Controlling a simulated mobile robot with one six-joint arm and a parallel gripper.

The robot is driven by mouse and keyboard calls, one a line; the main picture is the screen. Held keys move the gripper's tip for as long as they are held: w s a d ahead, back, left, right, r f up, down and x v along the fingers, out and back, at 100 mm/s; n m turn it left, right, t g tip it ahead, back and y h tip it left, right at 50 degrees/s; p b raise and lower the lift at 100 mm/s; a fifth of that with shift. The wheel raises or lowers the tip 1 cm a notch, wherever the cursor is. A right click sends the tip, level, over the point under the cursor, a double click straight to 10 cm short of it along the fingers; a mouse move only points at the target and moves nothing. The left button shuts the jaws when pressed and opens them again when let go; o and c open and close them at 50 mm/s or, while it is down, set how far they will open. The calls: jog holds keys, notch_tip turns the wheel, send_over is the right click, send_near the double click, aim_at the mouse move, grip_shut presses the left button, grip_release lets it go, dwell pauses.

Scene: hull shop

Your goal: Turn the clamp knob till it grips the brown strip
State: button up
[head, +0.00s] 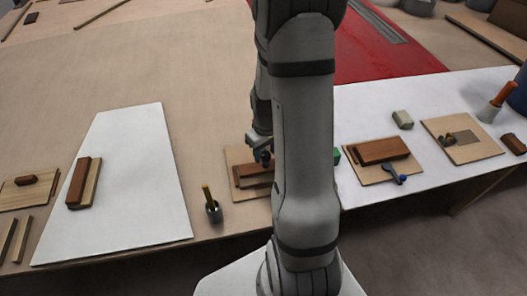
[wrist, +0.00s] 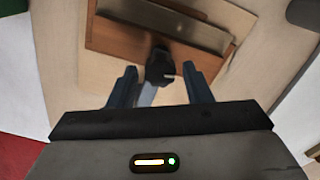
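The brown strip (wrist: 130,44) lies on a pale wooden board (wrist: 68,60) in the wrist view, with a grey-beige bar along its far side. A dark clamp knob (wrist: 158,66) stands at the strip's near edge. My gripper (wrist: 158,72) is open, its two blue-grey fingers on either side of the knob with gaps showing; I cannot tell how deep the knob sits between them. In the head view my gripper (head: 262,156) is over the board's strip (head: 254,180); my arm hides the right part of that board, and the knob is not clear there.
A cup with a yellow-handled tool (head: 212,208) stands left of the board. To the right, another board carries a brown block (head: 382,150) and a blue-knobbed lever (head: 394,173). A white panel (head: 130,190) with two strips lies at left.

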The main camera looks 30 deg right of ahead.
jog(key=c, duration=0.7)
jog(key=shift+a, duration=0.3)
jog(key=shift+c, duration=0.6)
jog(key=shift+d, duration=0.3)
jog(key=shift+m, duration=0.4)
jog(key=shift+m+b, duration=0.65)
jog(key=shift+m, duration=0.25)
jog(key=shift+m+b, duration=0.55)
jog(key=shift+m, duration=1.15)
